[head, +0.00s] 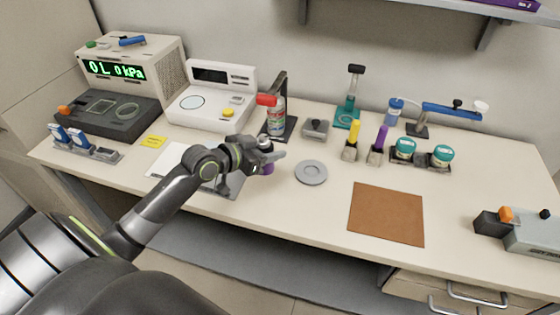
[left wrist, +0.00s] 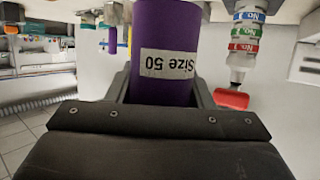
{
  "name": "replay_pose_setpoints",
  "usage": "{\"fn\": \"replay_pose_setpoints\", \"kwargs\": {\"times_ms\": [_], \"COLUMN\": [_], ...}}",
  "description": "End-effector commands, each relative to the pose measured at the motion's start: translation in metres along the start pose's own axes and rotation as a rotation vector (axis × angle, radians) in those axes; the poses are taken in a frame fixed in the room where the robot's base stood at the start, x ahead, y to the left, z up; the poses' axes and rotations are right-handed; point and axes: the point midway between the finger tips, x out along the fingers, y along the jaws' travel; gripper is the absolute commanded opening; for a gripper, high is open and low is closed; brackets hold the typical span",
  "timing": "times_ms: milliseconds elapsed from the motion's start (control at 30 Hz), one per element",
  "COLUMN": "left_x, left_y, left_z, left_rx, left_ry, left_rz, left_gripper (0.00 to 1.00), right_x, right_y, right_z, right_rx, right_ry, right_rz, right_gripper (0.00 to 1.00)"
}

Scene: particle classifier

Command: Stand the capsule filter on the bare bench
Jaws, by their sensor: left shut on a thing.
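My left gripper (head: 266,157) is shut on a purple cylinder with a grey top, which I take to be the capsule filter (head: 267,169). It looks upright over the bench's front part, between the grey tray and a round grey disc (head: 311,172). In the left wrist view, which is upside down, the capsule filter (left wrist: 163,50) fills the space between the fingers and bears a "Size 50" label. Whether its base touches the bench (head: 300,215) is hidden. My right gripper is not in view.
A red-capped bottle (head: 276,118) stands in a dark holder behind the gripper. A brown mat (head: 387,213) lies to the right. Yellow and purple tools (head: 377,146) and teal-lidded jars (head: 404,149) stand behind it. Bare bench shows between disc and mat.

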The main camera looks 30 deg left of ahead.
Motion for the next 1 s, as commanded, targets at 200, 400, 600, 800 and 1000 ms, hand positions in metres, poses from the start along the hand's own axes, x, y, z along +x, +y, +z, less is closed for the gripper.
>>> {"fn": "replay_pose_setpoints", "kwargs": {"times_ms": [200, 400, 600, 800, 1000], "left_x": [0.013, 0.020, 0.028, 0.028, 0.029], "left_y": [0.001, 0.001, 0.002, 0.002, 0.001], "left_z": [0.036, 0.055, 0.077, 0.078, 0.080], "left_rx": [-0.005, -0.005, -0.002, 0.000, 0.000], "left_ry": [0.001, 0.001, 0.002, 0.003, 0.000], "left_rz": [0.001, 0.001, 0.001, 0.002, 0.002], "left_gripper": [0.12, 0.12, 0.12, 0.12, 0.52], "right_x": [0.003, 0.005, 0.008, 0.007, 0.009], "right_y": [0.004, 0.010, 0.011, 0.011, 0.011], "right_z": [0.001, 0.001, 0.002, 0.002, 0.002], "right_rx": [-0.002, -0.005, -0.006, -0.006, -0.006], "right_ry": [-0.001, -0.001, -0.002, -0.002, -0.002], "right_rz": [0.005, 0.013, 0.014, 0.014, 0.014], "right_gripper": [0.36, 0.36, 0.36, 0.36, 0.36]}}
